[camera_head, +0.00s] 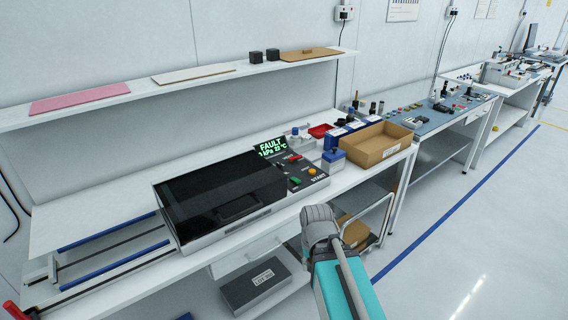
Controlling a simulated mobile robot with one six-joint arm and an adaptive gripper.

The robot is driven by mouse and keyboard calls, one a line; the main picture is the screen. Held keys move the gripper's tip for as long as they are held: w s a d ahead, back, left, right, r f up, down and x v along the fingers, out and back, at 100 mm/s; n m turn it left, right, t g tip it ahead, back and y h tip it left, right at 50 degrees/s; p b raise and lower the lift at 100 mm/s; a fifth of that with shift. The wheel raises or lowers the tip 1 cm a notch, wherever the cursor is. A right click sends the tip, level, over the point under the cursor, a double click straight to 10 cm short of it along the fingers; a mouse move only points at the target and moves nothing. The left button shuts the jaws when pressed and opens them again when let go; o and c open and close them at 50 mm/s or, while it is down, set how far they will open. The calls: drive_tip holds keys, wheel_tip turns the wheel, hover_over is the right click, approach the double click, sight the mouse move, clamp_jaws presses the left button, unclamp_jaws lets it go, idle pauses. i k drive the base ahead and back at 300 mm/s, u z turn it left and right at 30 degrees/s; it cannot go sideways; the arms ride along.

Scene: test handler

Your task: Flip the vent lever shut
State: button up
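The test handler (222,190) is a box with a dark glossy lid, lid down, on the white bench. At its right is a control panel (300,180) with a green button, a red button and a START label. A small red lever-like part (295,157) lies at the panel's back; I cannot tell for sure that it is the vent lever, or its position. The display (271,147) reads FAULT, 0 kPa and 22 °C in green. My teal and grey arm rises at the bottom centre, in front of the bench, apart from the handler. My gripper's fingers do not show.
A cardboard bin (376,146) and a blue-and-white container (333,160) stand right of the panel. Blue-edged rails (115,258) lie to the left. A shelf (180,84) runs above the bench. The floor at right is clear.

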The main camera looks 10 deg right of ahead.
sight(290, 159)
drive_tip(key=k, duration=0.55)
drive_tip(key=z, duration=0.1)
drive_tip(key=i, duration=0.95)
drive_tip(key=z, duration=0.8)
